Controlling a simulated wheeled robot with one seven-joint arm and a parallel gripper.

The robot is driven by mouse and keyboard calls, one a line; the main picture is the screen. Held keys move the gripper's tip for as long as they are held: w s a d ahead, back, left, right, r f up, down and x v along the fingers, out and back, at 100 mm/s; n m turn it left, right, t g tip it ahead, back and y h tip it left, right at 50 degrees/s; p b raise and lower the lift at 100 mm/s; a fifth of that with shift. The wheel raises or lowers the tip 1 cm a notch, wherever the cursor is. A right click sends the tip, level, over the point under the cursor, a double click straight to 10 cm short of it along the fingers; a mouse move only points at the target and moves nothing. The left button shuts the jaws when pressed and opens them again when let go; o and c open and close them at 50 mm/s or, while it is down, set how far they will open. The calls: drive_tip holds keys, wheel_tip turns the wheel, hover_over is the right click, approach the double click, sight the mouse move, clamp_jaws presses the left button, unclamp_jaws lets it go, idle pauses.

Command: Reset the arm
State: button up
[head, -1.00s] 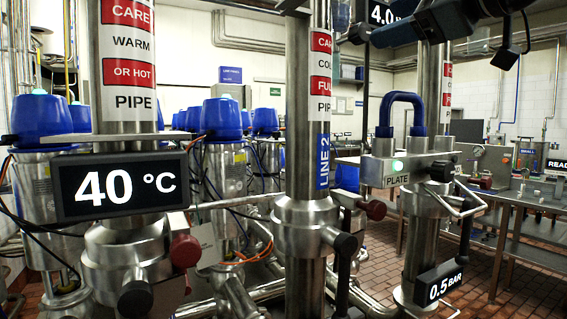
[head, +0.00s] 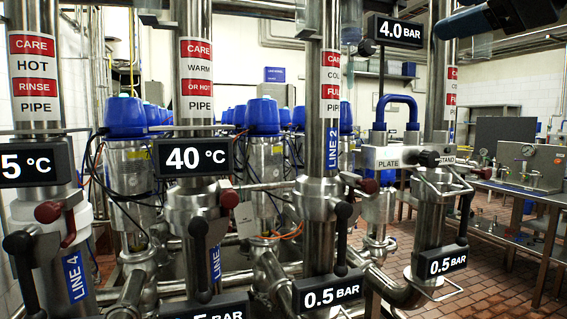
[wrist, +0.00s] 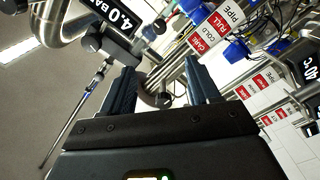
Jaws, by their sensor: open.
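My gripper (wrist: 160,78) is in the wrist view, with its two dark ribbed fingers apart. I see nothing held between them; pipework and a round metal fitting show beyond the gap. In the head view only a blue and black part of my arm (head: 515,14) shows at the top right edge. The gripper itself is not clearly seen there.
Vertical steel pipes with warning labels stand in a row, including the LINE 2 pipe (head: 322,170). Displays read 40 °C (head: 196,157) and 4.0 BAR (head: 395,31). A steel bench (head: 530,192) is at right.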

wheel_tip(320, 180, down, 22)
drive_tip(key=w+m+t, duration=0.1)
drive_tip(key=w+m, duration=0.1)
drive_tip(key=m, duration=0.6)
drive_tip(key=s+a+f+m+h, duration=0.1)
drive_tip(key=s+f+m+h, duration=0.2)
drive_tip(key=f, duration=0.6)
drive_tip(key=s+f+m+h, duration=0.15)
drive_tip(key=s+f, duration=0.25)
drive_tip(key=f, duration=0.5)
drive_tip(key=s+a+f+m+g+h, duration=0.2)
drive_tip(key=s+f+m, duration=0.1)
drive_tip(key=s+f, duration=1.4)
drive_tip(key=s+r+n+g, duration=0.1)
drive_tip(key=s, duration=2)
drive_tip(key=shift+d+r+y, duration=0.3)
drive_tip(key=shift+d+y, duration=0.05)
drive_tip(key=shift+y, duration=0.1)
